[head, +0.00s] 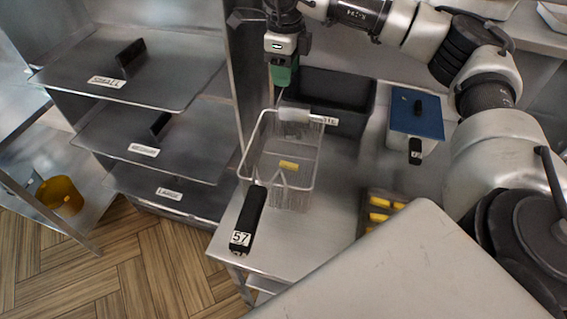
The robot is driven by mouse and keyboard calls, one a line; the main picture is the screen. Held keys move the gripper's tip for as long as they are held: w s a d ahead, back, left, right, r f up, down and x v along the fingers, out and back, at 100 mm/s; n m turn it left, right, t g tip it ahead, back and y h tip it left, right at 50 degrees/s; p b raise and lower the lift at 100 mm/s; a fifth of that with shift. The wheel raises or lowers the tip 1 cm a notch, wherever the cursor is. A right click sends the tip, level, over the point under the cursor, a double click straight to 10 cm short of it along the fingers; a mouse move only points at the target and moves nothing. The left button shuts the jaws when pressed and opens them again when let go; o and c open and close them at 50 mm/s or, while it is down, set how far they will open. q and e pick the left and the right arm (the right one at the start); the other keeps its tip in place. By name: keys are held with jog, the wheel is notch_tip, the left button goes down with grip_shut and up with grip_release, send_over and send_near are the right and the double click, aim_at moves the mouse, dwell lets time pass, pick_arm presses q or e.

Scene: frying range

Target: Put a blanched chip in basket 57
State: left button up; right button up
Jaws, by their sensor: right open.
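The wire fry basket (250,135) stands on the steel counter, its black handle (252,215) labelled 57 pointing to the front. One yellow chip (289,165) shows inside the basket's outline, lying flat at the bottom. Several more yellow chips (379,202) lie in a dark tray (363,215) to the right, partly hidden by a pale panel. My right gripper (281,90) is open, above the far end of the basket, with nothing visible in it; its fingertips are small and hard to make out. My left gripper is out of view.
A black bin (340,88) stands behind the basket. A blue-lidded container (417,113) is to its right. Labelled steel shelves (150,85) with black handles are at the left. A yellow bucket (60,195) is at the far left. Bare counter (285,235) lies in front.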

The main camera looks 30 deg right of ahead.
notch_tip(320, 180, up, 10)
jog(key=b, duration=0.2)
dwell(0.5)
